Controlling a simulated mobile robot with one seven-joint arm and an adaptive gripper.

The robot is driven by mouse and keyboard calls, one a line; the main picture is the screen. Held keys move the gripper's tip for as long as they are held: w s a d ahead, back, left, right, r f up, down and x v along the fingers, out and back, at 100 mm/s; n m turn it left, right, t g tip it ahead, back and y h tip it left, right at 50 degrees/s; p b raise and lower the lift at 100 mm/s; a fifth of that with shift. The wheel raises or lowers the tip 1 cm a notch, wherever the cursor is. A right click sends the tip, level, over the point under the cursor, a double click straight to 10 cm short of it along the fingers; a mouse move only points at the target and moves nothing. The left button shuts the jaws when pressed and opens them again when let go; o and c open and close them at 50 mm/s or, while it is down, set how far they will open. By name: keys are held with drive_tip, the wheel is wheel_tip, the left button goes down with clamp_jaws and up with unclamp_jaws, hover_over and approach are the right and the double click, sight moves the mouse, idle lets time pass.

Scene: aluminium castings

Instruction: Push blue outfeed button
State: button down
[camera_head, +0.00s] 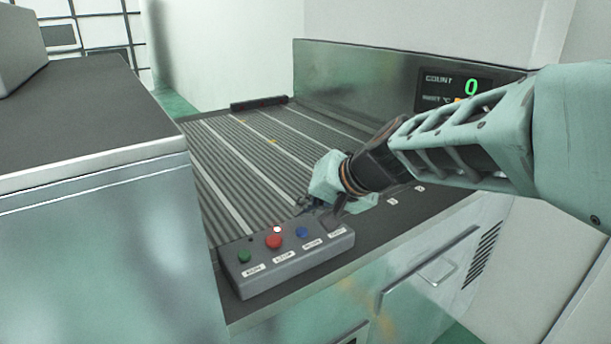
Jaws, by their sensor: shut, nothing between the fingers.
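A grey button box (290,268) sits at the front edge of the ribbed conveyor. On its top are a green button (243,257), a larger red button (273,242) and a blue button (302,232). Each has a small white label in front, too small to read surely. My gripper (308,209) reaches in from the right, its dark fingers shut and empty, just behind and slightly right of the blue button in the picture. I cannot tell its height above the box. The gripper hides the right back part of the box, above the rightmost label.
The ribbed conveyor bed (235,165) stretches back to a dark end stop (259,103). A display (455,88) reading COUNT 0 is on the back panel. A dark-topped cabinet (85,120) stands at the left, close to the box. A cabinet handle (437,272) is below the front edge.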

sight(304, 231)
drive_tip(key=shift+f+b, duration=0.75)
drive_tip(key=shift+f, duration=0.3)
drive_tip(key=shift+f, duration=0.1)
idle(0.6)
drive_tip(key=shift+f+b, duration=0.3)
drive_tip(key=shift+b, duration=0.35)
drive_tip(key=shift+f+b, duration=0.45)
drive_tip(key=shift+b, duration=0.1)
idle(0.5)
drive_tip(key=shift+r+p, duration=0.55)
drive_tip(key=shift+r, duration=0.35)
drive_tip(key=shift+r+p, duration=1.8)
drive_tip(key=shift+r, duration=0.75)
